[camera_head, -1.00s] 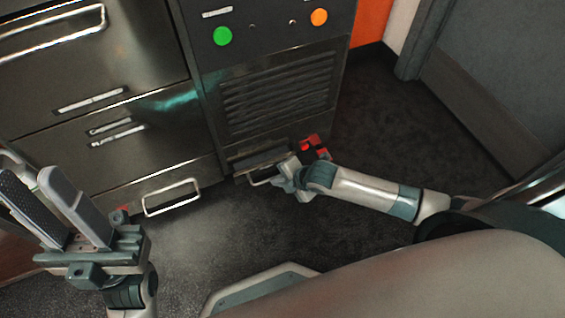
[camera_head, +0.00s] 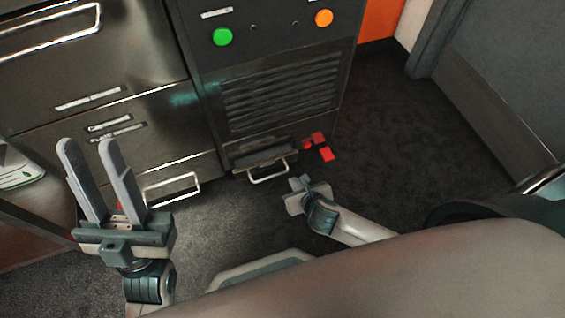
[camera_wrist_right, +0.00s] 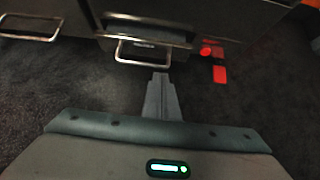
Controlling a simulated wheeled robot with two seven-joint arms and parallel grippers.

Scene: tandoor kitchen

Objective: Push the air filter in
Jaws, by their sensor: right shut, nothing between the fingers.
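The air filter (camera_head: 264,158) is the low, dark drawer-like piece with a silver handle at the foot of the dark cabinet in the head view. It seems to stick out a little from its slot; how far I cannot tell. In the right wrist view the filter (camera_wrist_right: 146,36) and its handle lie just beyond my fingers. My right gripper (camera_head: 297,181) is shut and empty, in front of the handle and apart from it; its closed fingers also show in the wrist view (camera_wrist_right: 160,78). My left gripper (camera_head: 86,143) is open and empty, at the left with its fingers pointing up.
The cabinet has a louvred grille (camera_head: 280,95), a green button (camera_head: 222,37) and an orange button (camera_head: 323,18). Red blocks (camera_head: 326,154) sit right of the filter. Steel drawers (camera_head: 130,120) stand left, one with a low handle (camera_head: 172,188). Dark floor (camera_head: 410,150) at right is clear.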

